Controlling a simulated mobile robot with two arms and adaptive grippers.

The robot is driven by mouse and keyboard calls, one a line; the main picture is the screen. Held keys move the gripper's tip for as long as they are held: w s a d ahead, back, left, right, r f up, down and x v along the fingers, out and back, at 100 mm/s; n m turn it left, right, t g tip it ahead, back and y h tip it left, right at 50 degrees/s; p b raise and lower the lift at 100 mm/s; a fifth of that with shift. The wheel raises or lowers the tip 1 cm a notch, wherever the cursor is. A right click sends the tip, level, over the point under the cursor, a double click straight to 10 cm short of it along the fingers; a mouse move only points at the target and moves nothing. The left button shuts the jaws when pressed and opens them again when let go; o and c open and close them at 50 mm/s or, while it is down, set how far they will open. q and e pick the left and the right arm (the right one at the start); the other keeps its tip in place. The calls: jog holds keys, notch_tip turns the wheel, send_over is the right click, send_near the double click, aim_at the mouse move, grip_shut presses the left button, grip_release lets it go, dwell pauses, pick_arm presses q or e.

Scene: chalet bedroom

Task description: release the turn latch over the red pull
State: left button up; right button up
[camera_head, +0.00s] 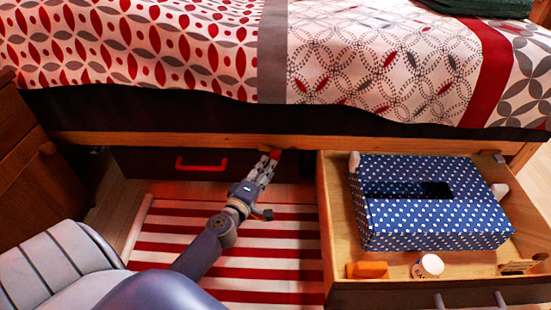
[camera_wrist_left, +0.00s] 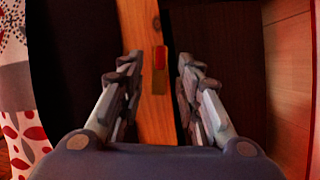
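The red pull (camera_head: 203,163) is on the dark front of a shut drawer under the bed. A small red latch piece (camera_wrist_left: 160,57) with a brass-coloured plate (camera_wrist_left: 159,82) is on the wooden bed rail (camera_wrist_left: 142,22) in the left wrist view. In the head view a bit of red (camera_head: 276,153) shows at the rail by my fingertips. My left gripper (camera_head: 269,162) reaches up to the rail, right of the red pull. In the wrist view its fingers (camera_wrist_left: 160,62) are apart, with the latch piece between them and no clear contact. My right gripper is not in view.
An open wooden drawer (camera_head: 338,205) stands right of my left arm, holding a blue dotted box (camera_head: 435,225), an orange block (camera_head: 367,270) and a white round item (camera_head: 428,266). A striped rug (camera_head: 275,250) lies below. A wooden cabinet (camera_head: 35,165) is at left.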

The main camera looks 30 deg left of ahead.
aim_at(275, 155)
pick_arm(q)
jog(key=w, duration=0.2)
jog(key=w+b, duration=0.1)
jog(key=w, duration=0.1)
jog(key=w+a+b, duration=0.1)
jog(key=shift+w+f, duration=0.4)
jog(key=shift+w+a, duration=0.15)
jog(key=shift+w, duration=0.6)
grip_shut()
